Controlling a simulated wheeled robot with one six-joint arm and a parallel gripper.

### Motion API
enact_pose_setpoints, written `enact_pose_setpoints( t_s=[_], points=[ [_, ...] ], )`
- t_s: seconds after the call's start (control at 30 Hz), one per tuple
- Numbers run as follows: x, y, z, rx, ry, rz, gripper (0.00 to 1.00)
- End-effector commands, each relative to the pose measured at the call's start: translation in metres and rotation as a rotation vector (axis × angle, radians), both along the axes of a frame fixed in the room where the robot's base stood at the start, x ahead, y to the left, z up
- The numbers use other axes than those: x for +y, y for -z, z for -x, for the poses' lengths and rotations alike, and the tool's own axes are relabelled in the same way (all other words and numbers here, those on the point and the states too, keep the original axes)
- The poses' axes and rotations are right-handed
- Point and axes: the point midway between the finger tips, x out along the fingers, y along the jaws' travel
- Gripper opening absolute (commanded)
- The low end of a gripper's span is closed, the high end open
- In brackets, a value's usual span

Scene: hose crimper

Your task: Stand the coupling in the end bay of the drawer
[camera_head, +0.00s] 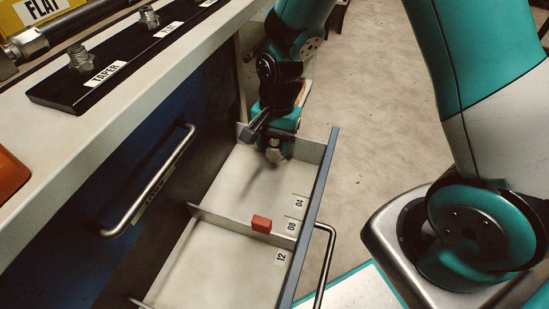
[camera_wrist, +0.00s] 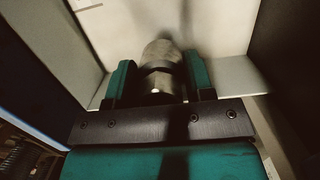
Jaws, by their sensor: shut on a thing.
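My gripper (camera_head: 276,140) reaches down into the far end bay of the open drawer (camera_head: 333,165). In the wrist view its green fingers (camera_wrist: 161,76) are shut on the coupling (camera_wrist: 162,52), a short metallic cylinder. The coupling shows small and blurred below the fingers in the head view (camera_head: 274,155). It is over the pale floor of the end bay, near the far wall. I cannot tell whether it touches the floor. A thin divider (camera_head: 212,217) closes the near side of that bay.
A red block (camera_head: 261,224) sits at the divider by labels 04, 08 and 12. The drawer handle (camera_head: 325,265) is at the right. A workbench (camera_head: 150,75) with a black rack (camera_head: 115,68) of fittings stands left. The middle of the end bay is clear.

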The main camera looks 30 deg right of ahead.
Motion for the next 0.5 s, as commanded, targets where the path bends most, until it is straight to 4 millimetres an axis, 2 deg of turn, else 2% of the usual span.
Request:
enact_pose_setpoints(
  t_s=[0.3, 0.5],
  points=[
    [0.000, 0.042, 0.001, 0.002, 0.000, 0.001, 0.16],
    [0.000, 0.042, 0.000, 0.000, -0.001, 0.000, 0.16]
  ],
)
